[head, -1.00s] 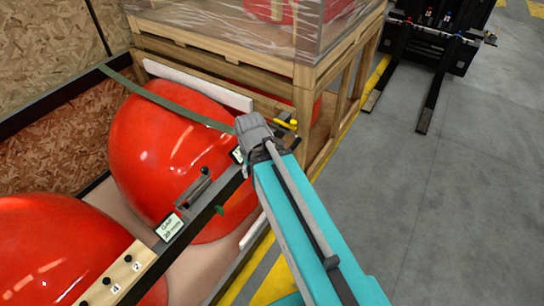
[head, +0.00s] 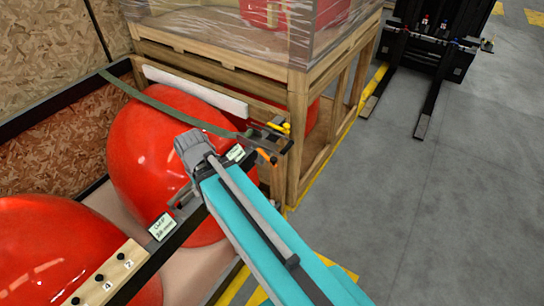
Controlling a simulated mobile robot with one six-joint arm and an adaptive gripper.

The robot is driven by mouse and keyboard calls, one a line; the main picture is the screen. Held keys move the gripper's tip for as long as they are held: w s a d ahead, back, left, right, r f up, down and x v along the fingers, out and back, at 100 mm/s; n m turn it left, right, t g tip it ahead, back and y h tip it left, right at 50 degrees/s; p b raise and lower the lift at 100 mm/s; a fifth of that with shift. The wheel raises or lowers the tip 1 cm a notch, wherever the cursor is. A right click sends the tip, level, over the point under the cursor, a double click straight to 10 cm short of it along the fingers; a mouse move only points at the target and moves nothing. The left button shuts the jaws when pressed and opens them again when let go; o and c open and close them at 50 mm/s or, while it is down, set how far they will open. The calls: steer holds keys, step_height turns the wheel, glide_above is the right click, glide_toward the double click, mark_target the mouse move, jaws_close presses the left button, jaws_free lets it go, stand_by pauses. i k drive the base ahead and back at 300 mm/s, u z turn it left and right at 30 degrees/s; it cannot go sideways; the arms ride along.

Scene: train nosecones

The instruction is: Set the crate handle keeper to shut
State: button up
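I cannot tell for certain which part is the crate handle keeper. On the dark crate rail, a small orange piece (head: 264,156) sits at the far end, beside a brownish upright part. A grey handle (head: 184,194) stands on the rail nearer me, partly hidden by my arm. My gripper (head: 191,146) is at the grey end of my teal arm, over the rail and the far red nosecone (head: 140,140). Its fingers do not show, nor whether it touches anything.
A labelled card (head: 162,227) lies on the rail by a numbered wooden block (head: 112,275). A green strap (head: 165,107) crosses the far nosecone, with a yellow-handled fitting (head: 279,127) at its end. A wrapped wooden crate (head: 298,100) stands behind.

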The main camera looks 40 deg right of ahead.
mark_target(273, 161)
steer(key=k, duration=1.45)
steer(key=z, duration=0.55)
steer(key=i, duration=1)
